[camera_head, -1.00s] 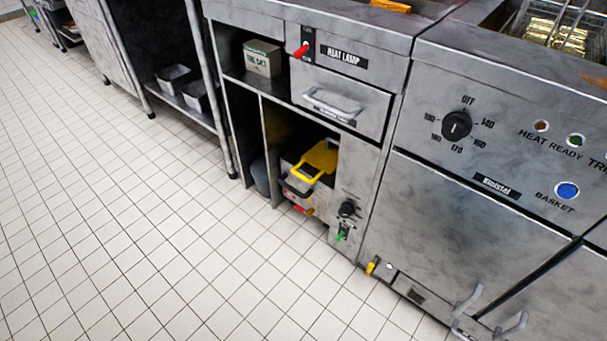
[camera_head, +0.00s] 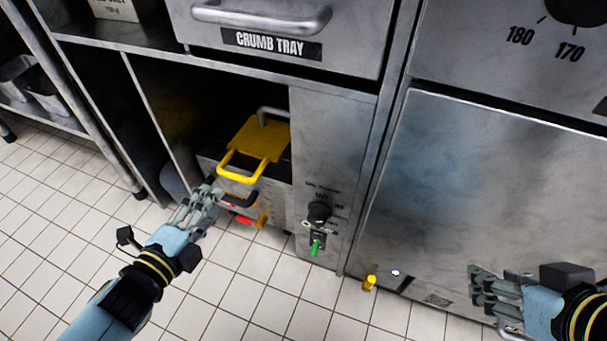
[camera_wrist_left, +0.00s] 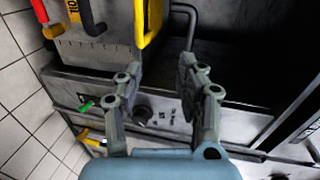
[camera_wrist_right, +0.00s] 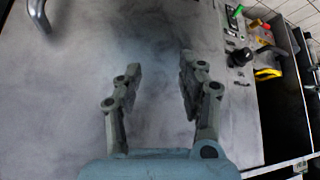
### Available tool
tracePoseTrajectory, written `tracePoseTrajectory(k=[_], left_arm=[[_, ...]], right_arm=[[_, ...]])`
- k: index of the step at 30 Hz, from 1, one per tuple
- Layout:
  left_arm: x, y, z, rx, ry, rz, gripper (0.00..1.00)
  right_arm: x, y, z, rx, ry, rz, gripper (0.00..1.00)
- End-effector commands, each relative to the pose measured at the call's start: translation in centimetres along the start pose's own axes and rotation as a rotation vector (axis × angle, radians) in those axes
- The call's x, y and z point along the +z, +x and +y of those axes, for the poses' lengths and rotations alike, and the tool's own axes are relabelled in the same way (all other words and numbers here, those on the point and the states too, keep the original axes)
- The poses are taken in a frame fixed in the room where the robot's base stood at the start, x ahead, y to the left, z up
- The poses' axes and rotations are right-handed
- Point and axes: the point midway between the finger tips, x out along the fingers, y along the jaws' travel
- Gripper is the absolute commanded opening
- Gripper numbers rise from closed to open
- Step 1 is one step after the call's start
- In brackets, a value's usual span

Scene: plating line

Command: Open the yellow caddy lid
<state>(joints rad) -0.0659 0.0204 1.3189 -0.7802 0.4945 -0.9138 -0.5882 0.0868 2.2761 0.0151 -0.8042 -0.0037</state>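The yellow caddy lid (camera_head: 262,139) lies flat over the grey caddy (camera_head: 208,169) in the low cabinet bay, its yellow loop handle (camera_head: 236,176) facing out. The lid also shows at the top of the left wrist view (camera_wrist_left: 149,22). My left gripper (camera_head: 211,192) is just in front of the caddy, left of and below the lid handle. Its fingers are apart with nothing between them, as the left wrist view (camera_wrist_left: 155,75) shows. My right gripper (camera_head: 474,285) is low in front of the steel door at the right, and the right wrist view (camera_wrist_right: 160,65) shows its fingers apart and empty.
A black handle (camera_head: 240,200) and a red lever (camera_head: 244,221) stick out below the lid. A black knob (camera_head: 319,211) and green lever (camera_head: 316,247) are right of the bay. The crumb tray drawer (camera_head: 272,44) is above. Tiled floor (camera_head: 190,295) is clear.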

Motion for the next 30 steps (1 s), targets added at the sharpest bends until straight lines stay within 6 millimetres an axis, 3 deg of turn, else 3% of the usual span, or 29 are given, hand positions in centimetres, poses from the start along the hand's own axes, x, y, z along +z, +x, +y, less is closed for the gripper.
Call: tracePoseTrajectory(k=[1, 6, 11, 24, 30], left_arm=[[-0.2, 0.6, 2.7, 0.008, 0.000, 0.002, 0.38], [-0.1, 1.7, 4.1, 0.001, -0.006, 0.000, 0.38], [0.1, 2.7, 4.0, -0.003, -0.007, -0.002, 0.38], [0.1, 10.3, 4.1, -0.001, -0.009, -0.003, 0.38], [0.1, 12.2, 4.1, 0.000, -0.008, -0.003, 0.38]], right_arm=[[1.8, 1.2, -0.3, -0.004, -0.001, -0.016, 0.40], [4.6, 2.0, -0.5, -0.009, -0.001, -0.056, 0.40], [5.1, 2.3, -0.6, -0.008, -0.001, -0.041, 0.40], [7.0, 4.7, -0.9, 0.001, -0.009, 0.209, 0.40], [7.4, 4.7, -1.1, 0.001, -0.014, 0.290, 0.40]])
